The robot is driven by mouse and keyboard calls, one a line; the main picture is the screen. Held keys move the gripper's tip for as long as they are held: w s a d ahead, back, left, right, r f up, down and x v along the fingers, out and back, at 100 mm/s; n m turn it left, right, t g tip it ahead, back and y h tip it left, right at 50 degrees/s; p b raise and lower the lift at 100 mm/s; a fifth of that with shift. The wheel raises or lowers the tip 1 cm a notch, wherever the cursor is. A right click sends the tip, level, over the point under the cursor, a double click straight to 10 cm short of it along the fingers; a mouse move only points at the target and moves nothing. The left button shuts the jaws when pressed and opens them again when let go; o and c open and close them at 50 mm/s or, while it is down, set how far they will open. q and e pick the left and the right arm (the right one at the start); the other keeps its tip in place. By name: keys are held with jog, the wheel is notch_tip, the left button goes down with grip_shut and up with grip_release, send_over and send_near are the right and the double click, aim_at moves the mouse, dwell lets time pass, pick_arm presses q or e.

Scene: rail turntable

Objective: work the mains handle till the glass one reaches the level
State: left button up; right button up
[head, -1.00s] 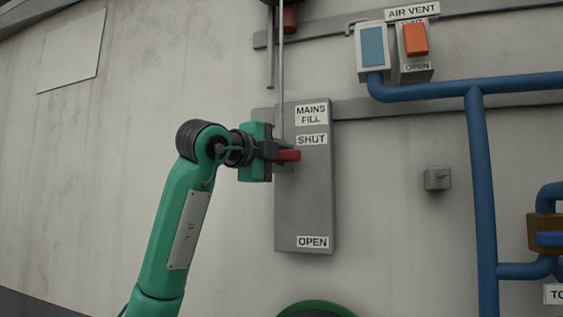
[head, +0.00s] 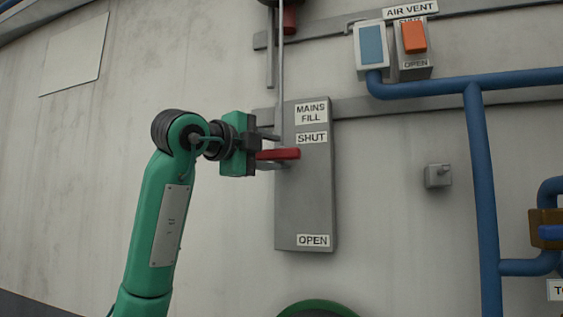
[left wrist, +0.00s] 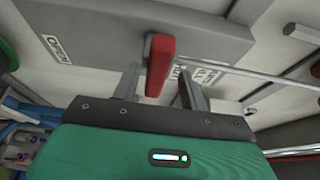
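The mains fill panel (head: 304,200) is a grey upright plate on the wall in the head view, with SHUT near its top and OPEN at its bottom. Its red handle (head: 280,154) sits just below the SHUT label; it also shows in the left wrist view (left wrist: 160,62). My left gripper (head: 270,152) is at the panel's left edge, its fingers apart above and below the handle. In the left wrist view the handle stands between the open fingers, with gaps at both sides. My right gripper is not in view. I cannot tell which thing is the glass one.
A white box with a blue face (head: 372,46) and an orange air vent switch (head: 414,37) are at the upper right. Blue pipes (head: 480,170) run along the right. A small grey box (head: 437,176) is on the wall. A green curved thing (head: 316,307) shows at the bottom edge.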

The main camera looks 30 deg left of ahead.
pick_arm(q)
jog(key=s+a+b, duration=0.1)
jog(key=s+b, duration=0.1)
jog(key=s, duration=0.7)
jog(key=shift+s+a+b, duration=0.3)
jog(key=shift+s, duration=0.05)
jog(key=shift+r, duration=0.1)
